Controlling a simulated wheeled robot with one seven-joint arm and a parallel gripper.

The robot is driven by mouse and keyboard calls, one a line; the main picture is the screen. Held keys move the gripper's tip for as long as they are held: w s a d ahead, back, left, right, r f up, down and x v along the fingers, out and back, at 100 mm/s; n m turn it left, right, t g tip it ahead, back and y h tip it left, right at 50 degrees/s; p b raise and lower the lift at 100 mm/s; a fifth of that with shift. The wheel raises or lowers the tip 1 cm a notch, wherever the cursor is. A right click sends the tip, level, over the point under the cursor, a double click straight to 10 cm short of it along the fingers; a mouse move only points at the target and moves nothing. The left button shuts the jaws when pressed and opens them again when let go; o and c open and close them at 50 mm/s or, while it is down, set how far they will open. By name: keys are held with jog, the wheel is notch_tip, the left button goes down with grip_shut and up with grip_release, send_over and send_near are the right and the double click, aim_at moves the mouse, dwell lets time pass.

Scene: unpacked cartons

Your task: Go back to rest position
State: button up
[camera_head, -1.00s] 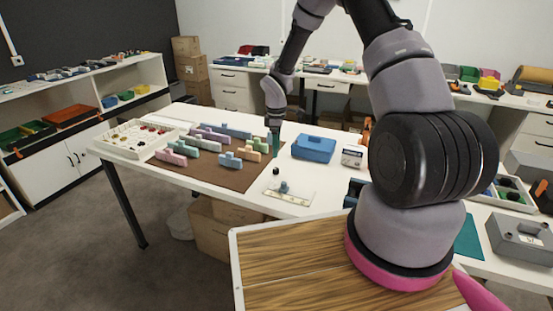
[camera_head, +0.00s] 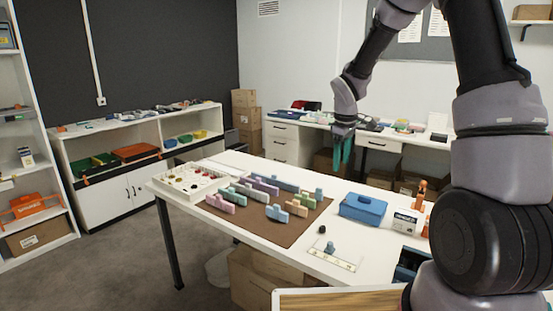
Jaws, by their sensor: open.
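My gripper (camera_head: 342,158) hangs at the end of my arm, in the upper middle of the head view. Its teal fingers point down and are open, with nothing visible between them. It is raised above the white table (camera_head: 270,245), apart from everything on it. Below and to the left lies a brown mat (camera_head: 296,229) with several coloured blocks on it, among them a pink block (camera_head: 220,203) and a blue block (camera_head: 277,213). A blue box (camera_head: 362,209) stands on the table to the right of the mat.
A white tray (camera_head: 160,184) of small parts sits at the table's left end. A small dark knob (camera_head: 322,229) and a light plate (camera_head: 333,259) with a blue piece lie near the front edge. Shelves (camera_head: 88,170) line the left wall. Open floor (camera_head: 110,270) lies at the front left.

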jog(key=s+d+r+m+t, duration=0.1)
jog(key=s+r+m, duration=0.2)
jog(key=s+r, duration=0.4)
jog(key=s+d+r+m+t, duration=0.15)
jog(key=s+r+m, duration=0.3)
jog(key=r, duration=0.55)
jog(key=s+r+m+t+y, duration=0.1)
jog(key=s+r+m, duration=0.2)
jog(key=s, duration=0.4)
jog(key=s+r+m+t+y, duration=0.1)
jog(key=s+r+m+t, duration=0.1)
jog(key=s, duration=0.6)
jog(key=shift+s+a+r+m, duration=0.2)
jog(key=shift+r+m, duration=0.25)
jog(key=shift+r, duration=0.2)
